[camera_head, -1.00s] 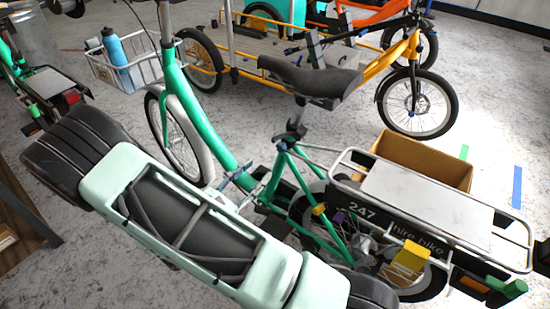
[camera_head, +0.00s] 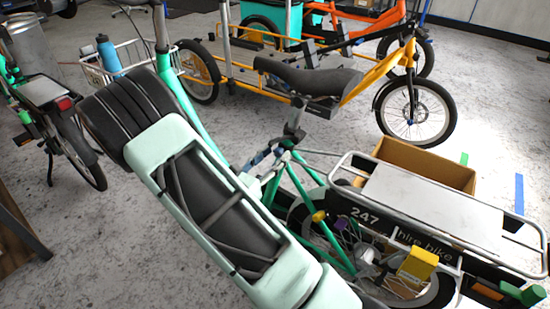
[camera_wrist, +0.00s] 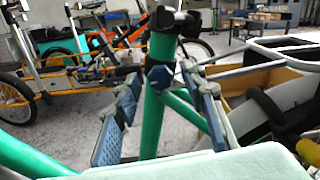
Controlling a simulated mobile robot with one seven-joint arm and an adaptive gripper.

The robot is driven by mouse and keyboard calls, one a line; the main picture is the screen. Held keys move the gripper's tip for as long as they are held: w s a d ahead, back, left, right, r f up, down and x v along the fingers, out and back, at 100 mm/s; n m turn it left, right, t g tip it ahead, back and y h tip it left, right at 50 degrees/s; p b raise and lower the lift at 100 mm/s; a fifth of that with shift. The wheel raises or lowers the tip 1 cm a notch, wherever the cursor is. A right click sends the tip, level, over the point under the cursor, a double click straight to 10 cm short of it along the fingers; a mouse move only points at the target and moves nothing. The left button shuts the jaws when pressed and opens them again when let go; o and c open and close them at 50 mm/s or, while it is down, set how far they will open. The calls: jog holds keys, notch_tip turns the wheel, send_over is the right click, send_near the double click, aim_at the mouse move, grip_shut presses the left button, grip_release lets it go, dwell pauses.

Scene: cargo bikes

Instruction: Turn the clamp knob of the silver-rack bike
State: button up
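The silver-rack bike has a green frame, a dark saddle (camera_head: 305,77) and a silver-railed rear rack (camera_head: 435,205). A dark blue hexagonal knob (camera_wrist: 159,76) sits at the top of its green seat tube (camera_wrist: 152,125), below the black seat-post clamp. In the head view the clamp area (camera_head: 288,143) is small and the knob is hard to make out. My gripper (camera_wrist: 168,92) is open, its blue-padded fingers on either side of the seat tube, with the knob in the gap between the fingertips. No contact is visible. In the head view my gripper (camera_head: 265,163) is beside the clamp.
A cardboard box (camera_head: 425,165) stands behind the rack. A yellow-framed cargo bike (camera_head: 375,68) stands behind. A blue bottle (camera_head: 108,54) sits in a white front basket (camera_head: 127,64).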

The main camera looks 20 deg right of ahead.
jog(key=shift+w+d, duration=0.25)
jog(key=shift+d, duration=0.15)
jog(key=shift+c, duration=0.4)
grip_shut()
jog(key=shift+m, duration=0.5)
jog(key=m, duration=0.4)
jog(key=shift+m+b, duration=0.3)
jog(key=m, duration=0.5)
jog(key=shift+s, duration=0.1)
jog(key=shift+m, duration=0.3)
